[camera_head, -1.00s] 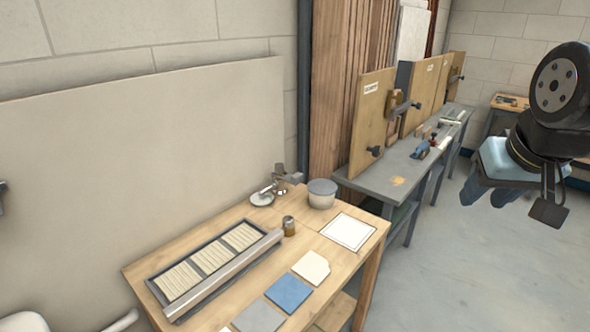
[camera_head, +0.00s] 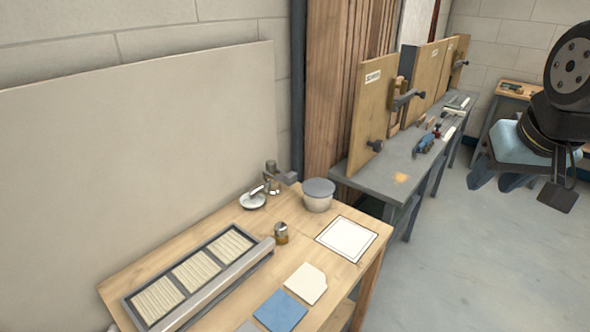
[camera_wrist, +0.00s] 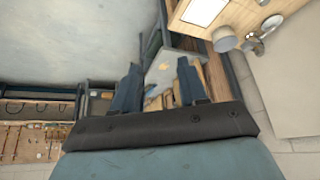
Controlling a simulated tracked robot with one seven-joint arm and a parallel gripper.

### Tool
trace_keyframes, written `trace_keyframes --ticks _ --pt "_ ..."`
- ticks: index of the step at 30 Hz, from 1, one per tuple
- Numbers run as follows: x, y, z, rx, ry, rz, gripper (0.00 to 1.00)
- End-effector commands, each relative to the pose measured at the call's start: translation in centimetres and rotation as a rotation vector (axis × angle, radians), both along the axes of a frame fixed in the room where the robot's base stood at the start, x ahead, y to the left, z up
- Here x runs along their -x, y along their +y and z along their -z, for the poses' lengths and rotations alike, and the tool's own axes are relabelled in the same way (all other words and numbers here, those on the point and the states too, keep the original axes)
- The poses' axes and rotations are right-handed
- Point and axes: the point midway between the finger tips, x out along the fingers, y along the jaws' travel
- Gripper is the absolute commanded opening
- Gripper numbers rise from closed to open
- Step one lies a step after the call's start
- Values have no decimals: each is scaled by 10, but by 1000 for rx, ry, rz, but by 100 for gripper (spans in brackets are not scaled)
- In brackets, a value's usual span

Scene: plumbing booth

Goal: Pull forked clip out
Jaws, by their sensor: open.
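My gripper (camera_head: 503,181) is at the right of the head view, in the air over the floor and away from both benches. In the wrist view its two dark blue fingers (camera_wrist: 158,84) are apart with nothing between them. I cannot make out a forked clip in any view. A grey bench (camera_head: 376,176) with upright wooden panels (camera_head: 366,115) stands left of my gripper. Dark fittings (camera_head: 403,97) stick out from the panels. A blue tool-like item (camera_head: 425,143) lies on the grey bench. The grey bench also shows beyond the fingers in the wrist view (camera_wrist: 172,66).
A wooden bench (camera_head: 372,258) in front holds a tile tray (camera_head: 262,252), a lidded tub (camera_head: 318,196), a small can (camera_head: 281,234), a faucet (camera_head: 272,180) and flat tiles (camera_head: 281,311). Another table (camera_head: 512,93) stands at the back right. The floor (camera_head: 450,250) at right is open.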

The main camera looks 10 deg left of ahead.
Motion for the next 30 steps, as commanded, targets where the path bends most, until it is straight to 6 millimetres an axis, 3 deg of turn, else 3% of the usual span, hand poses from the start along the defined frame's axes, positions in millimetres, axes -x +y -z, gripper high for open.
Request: trace_keyframes --ticks 5,10,12,20,30 --pt "-4 1 -2 4 2 -8 56" --pt "-30 10 -8 34 16 -58 72" --pt "-49 17 -12 54 24 -96 79" --pt "-127 57 -15 120 56 -266 79" --pt "-225 125 10 163 87 -497 79"
